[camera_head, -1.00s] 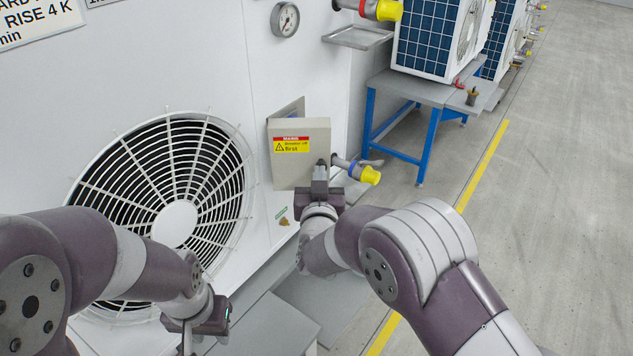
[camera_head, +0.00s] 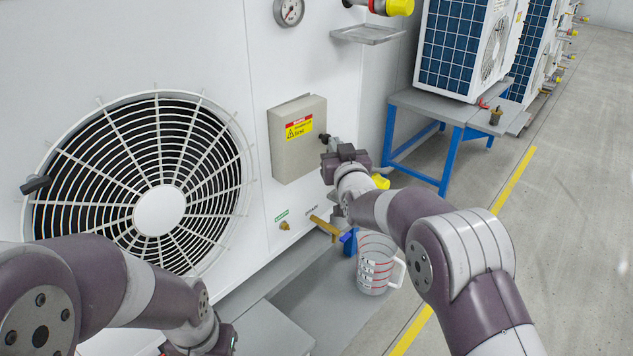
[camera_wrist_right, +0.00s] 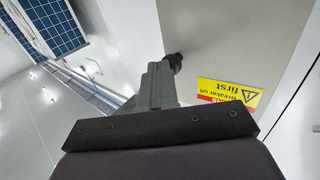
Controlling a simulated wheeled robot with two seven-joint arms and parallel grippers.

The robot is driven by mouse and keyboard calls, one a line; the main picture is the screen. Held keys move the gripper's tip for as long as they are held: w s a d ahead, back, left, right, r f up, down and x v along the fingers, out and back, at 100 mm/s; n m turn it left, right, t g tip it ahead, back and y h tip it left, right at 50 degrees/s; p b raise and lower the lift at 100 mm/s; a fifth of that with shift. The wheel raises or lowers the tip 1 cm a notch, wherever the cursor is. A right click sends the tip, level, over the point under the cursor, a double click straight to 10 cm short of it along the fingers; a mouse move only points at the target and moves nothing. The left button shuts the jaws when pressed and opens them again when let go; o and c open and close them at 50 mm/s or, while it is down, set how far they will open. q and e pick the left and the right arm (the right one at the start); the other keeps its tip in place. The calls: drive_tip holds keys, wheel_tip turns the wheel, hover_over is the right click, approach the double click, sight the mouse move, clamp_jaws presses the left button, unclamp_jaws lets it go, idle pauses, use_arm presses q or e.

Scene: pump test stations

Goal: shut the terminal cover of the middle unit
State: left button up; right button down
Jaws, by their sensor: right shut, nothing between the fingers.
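The terminal cover (camera_head: 300,152) is a beige-grey panel with a red and yellow warning label, on a box on the white unit's front. It looks flat against its box, with no clear gap. My right gripper (camera_head: 333,147) is shut and empty at the cover's right edge, beside a small black knob. In the right wrist view, the shut fingers (camera_wrist_right: 158,75) point at the black knob (camera_wrist_right: 174,62), close to the cover (camera_wrist_right: 225,45); I cannot tell whether they touch. My left gripper (camera_head: 205,343) is at the bottom, partly cut off, its fingers hidden.
A large fan grille (camera_head: 160,210) is left of the cover. A gauge (camera_head: 289,10) and a drip tray (camera_head: 368,34) are above. Below are a brass pipe with a blue valve handle (camera_head: 349,241) and a clear measuring jug (camera_head: 374,270). A blue-legged table (camera_head: 428,166) stands right.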

drive_tip(key=shift+w, duration=0.75)
drive_tip(key=shift+r, duration=0.15)
drive_tip(key=shift+d+b, duration=0.1)
drive_tip(key=shift+b, duration=0.2)
